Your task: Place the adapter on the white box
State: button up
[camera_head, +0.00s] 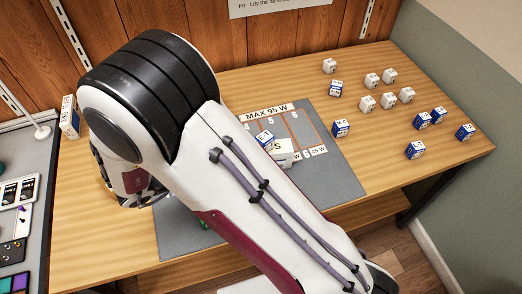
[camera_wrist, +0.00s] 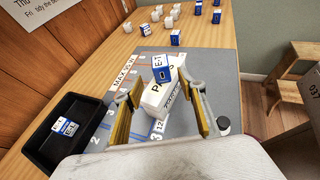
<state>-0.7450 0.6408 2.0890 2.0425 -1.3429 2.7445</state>
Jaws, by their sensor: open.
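A blue-and-white adapter (camera_wrist: 161,68) marked E-1 sits on the white box (camera_wrist: 158,98), toward its far end. The box bears black lettering, partly cut off by the adapter. In the head view the adapter (camera_head: 265,138) and white box (camera_head: 284,158) show just right of my arm, which partly covers the box. My gripper (camera_wrist: 164,97) is open, its two golden-padded fingers apart on either side of the box in the wrist view. Nothing is seen clamped between the pads. In the head view my arm hides most of the gripper.
A grey mat (camera_head: 345,180) with printed lanes lies under the box. Several white and blue cubes (camera_head: 367,103) stand at the table's right.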

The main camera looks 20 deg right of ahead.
jog(key=w+a+r+n+t+y, duration=0.45)
jog(key=w+r+n+y, duration=0.4)
jog(key=w+n, duration=0.35)
jog(key=s+a+r+n+t+y, duration=0.25)
jog(key=r+n+y, duration=0.35)
jog(key=r+n, duration=0.65)
jog(key=s+d+f+n+g, duration=0.1)
jog(key=s+d+n, duration=0.3)
jog(key=s+n, duration=0.4)
jog(key=s+d+f+n+g+h, duration=0.1)
jog(key=s+d+f+n+g, duration=0.1)
jog(key=s+d+n, duration=0.3)
jog(key=s+d+f+n+g+h, duration=0.1)
jog(key=s+d+n, duration=0.4)
jog(key=s+n, duration=0.7)
jog(key=s+f+g, duration=0.1)
jog(key=s+g, duration=0.1)
jog(key=s, duration=0.1)
jog(key=shift+s+g, duration=0.3)
jog(key=shift+s, duration=0.05)
